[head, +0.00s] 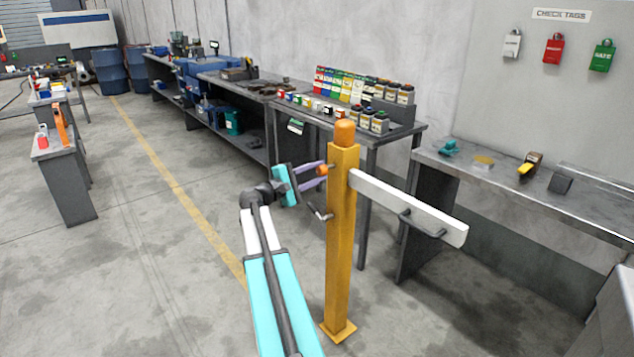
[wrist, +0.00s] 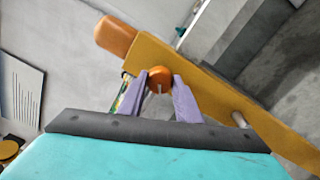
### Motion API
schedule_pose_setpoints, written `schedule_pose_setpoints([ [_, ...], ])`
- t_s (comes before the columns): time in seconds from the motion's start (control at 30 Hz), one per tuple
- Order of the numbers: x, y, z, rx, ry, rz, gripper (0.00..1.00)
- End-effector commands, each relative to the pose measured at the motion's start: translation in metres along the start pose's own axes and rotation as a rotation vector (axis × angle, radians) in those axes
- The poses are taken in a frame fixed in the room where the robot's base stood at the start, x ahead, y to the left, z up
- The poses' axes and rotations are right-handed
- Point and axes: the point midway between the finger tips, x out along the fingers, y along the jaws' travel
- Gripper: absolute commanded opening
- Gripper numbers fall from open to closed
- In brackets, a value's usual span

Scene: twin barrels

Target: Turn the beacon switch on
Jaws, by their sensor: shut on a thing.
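A yellow post (head: 341,240) stands on the floor with an orange dome beacon (head: 345,132) on its top. A round orange knob (head: 322,170), the switch, sits on the post's left side below the beacon. My gripper (head: 318,169) reaches it from the left, its two purple fingers shut on the knob. In the wrist view the knob (wrist: 160,75) is between the fingertips (wrist: 160,86), with a pale line on its face. The beacon (wrist: 117,36) and post (wrist: 215,90) show tilted there. I cannot tell whether the beacon is lit.
A white bar (head: 410,207) sticks out from the post to the right. A bent metal handle (head: 320,212) is on the post's left, below my gripper. Workbenches with cans (head: 379,122) and tools stand behind and right. The floor at left is open.

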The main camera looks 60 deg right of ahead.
Motion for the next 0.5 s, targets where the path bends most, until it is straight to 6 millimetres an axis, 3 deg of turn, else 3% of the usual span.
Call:
schedule_pose_setpoints([
  [0.03,-0.0004,-0.0072,-0.0012,0.033,-0.004,-0.004,0.08],
  [0.5,-0.0004,-0.0072,-0.0016,0.345,-0.016,-0.003,0.08],
])
